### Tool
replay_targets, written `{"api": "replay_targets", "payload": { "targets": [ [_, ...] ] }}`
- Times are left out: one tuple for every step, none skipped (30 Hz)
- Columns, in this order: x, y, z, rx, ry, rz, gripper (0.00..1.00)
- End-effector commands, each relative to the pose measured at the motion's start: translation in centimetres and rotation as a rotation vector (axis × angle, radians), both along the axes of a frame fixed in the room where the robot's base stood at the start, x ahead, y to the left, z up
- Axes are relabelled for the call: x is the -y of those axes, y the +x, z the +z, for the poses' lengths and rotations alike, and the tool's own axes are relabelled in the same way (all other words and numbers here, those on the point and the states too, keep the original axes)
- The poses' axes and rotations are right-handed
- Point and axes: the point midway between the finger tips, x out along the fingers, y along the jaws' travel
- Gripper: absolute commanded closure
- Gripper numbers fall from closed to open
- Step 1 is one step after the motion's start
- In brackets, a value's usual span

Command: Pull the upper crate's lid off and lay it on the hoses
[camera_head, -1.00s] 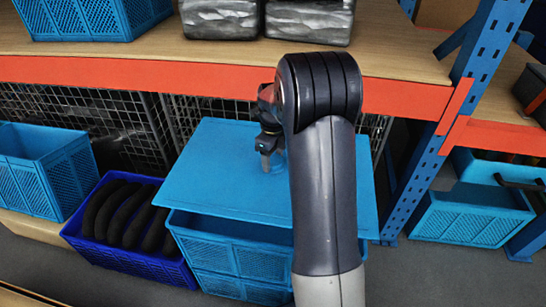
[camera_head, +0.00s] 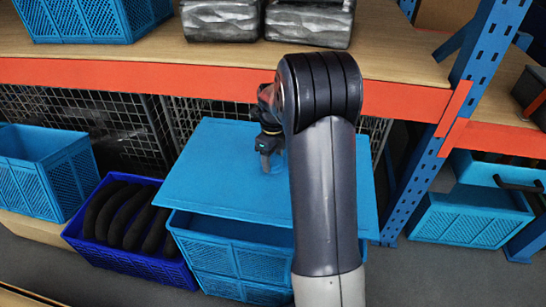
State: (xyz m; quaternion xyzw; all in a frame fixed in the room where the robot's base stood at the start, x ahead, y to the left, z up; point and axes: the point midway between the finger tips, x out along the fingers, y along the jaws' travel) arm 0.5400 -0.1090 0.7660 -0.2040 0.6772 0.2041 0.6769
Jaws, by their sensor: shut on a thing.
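The light blue lid (camera_head: 225,170) is a flat panel over the upper crate (camera_head: 235,245), which stands on another blue crate (camera_head: 240,287). The black hoses (camera_head: 125,215) lie curved side by side in a dark blue crate (camera_head: 135,262) to the left of the crate stack.
An orange shelf beam (camera_head: 200,78) runs behind and above the lid, with wrapped packs (camera_head: 308,22) on the shelf. A light blue crate (camera_head: 45,170) stands left of the hoses. A blue rack post (camera_head: 450,130) rises on the right.

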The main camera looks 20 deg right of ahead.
Motion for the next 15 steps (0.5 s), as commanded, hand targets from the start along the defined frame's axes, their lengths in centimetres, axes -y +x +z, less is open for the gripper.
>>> {"api": "replay_targets", "payload": {
  "targets": [
    [0.0, 0.1, 0.4, 0.003, -0.001, 0.000, 0.73],
    [0.0, 0.1, 0.5, 0.003, -0.001, 0.000, 0.73],
    [0.0, 0.1, 0.7, 0.003, -0.001, 0.000, 0.73],
    [0.0, 0.1, 0.8, 0.003, -0.001, 0.000, 0.73],
    [0.0, 0.1, 1.0, 0.003, -0.001, 0.000, 0.73],
    [0.0, 0.1, 1.2, 0.003, -0.001, 0.000, 0.73],
    [0.0, 0.1, 1.3, 0.003, -0.001, 0.000, 0.73],
    [0.0, 0.1, 1.5, 0.003, -0.001, 0.000, 0.73],
    [0.0, 0.1, 1.6, 0.003, -0.001, 0.000, 0.73],
    [0.0, 0.1, 1.8, 0.003, -0.001, 0.000, 0.73],
    [0.0, 0.1, 1.9, 0.003, -0.001, 0.000, 0.73],
    [0.0, 0.1, 2.1, 0.003, -0.001, 0.000, 0.73],
    [0.0, 0.1, 2.2, 0.003, -0.001, 0.000, 0.73],
    [0.0, 0.1, 2.4, 0.003, -0.001, 0.000, 0.73],
    [0.0, 0.1, 2.6, 0.003, -0.001, 0.000, 0.73]
  ]
}}
